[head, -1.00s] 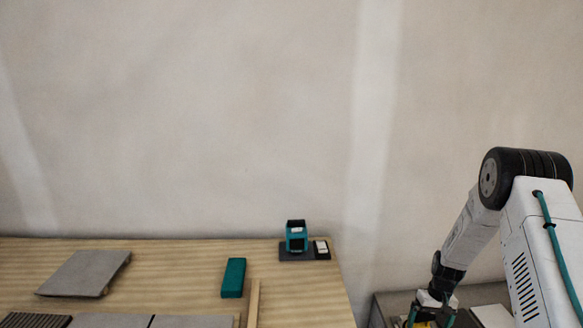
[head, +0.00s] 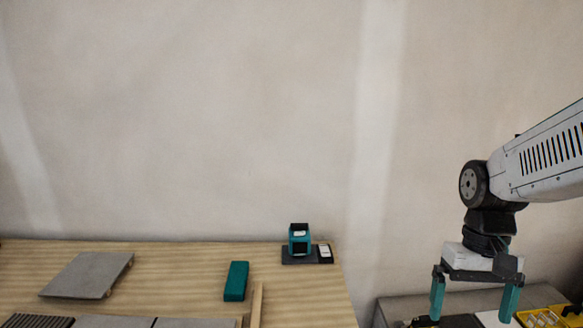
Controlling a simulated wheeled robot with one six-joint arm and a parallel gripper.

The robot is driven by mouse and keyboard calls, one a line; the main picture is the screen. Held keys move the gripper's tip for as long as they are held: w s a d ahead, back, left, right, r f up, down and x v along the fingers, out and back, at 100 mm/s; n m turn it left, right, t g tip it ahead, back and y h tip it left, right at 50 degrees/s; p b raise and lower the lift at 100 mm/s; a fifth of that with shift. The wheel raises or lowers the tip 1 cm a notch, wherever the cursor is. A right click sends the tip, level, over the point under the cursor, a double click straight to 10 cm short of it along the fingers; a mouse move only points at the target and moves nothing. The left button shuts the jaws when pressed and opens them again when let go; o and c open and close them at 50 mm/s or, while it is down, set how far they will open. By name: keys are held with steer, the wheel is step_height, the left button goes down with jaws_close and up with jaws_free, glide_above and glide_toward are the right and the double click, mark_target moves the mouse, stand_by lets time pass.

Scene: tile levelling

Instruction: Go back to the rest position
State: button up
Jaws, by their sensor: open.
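My gripper (head: 474,300) is at the right of the head view, pointing down with its two teal fingers spread wide apart. Nothing shows between the fingers. It hangs in front of and above the grey surface at the lower right, clear of the wooden table (head: 190,285). My arm reaches in from the right edge, bent downward at the wrist.
The table holds a tilted grey tile (head: 88,275), a teal block (head: 236,281), a wooden strip (head: 256,305) and a teal device (head: 299,240) on a dark base. Grey tiles (head: 195,322) lie at the front edge. A yellow organizer (head: 545,317) sits at lower right.

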steer(key=s+a+r+n+t, duration=0.1)
steer(key=s+a+r+t, duration=0.2)
steer(key=s+r, duration=0.4)
steer(key=s+t, duration=0.1)
steer(key=s, duration=0.3)
steer(key=shift+a, duration=0.3)
steer(key=shift+c, duration=0.3)
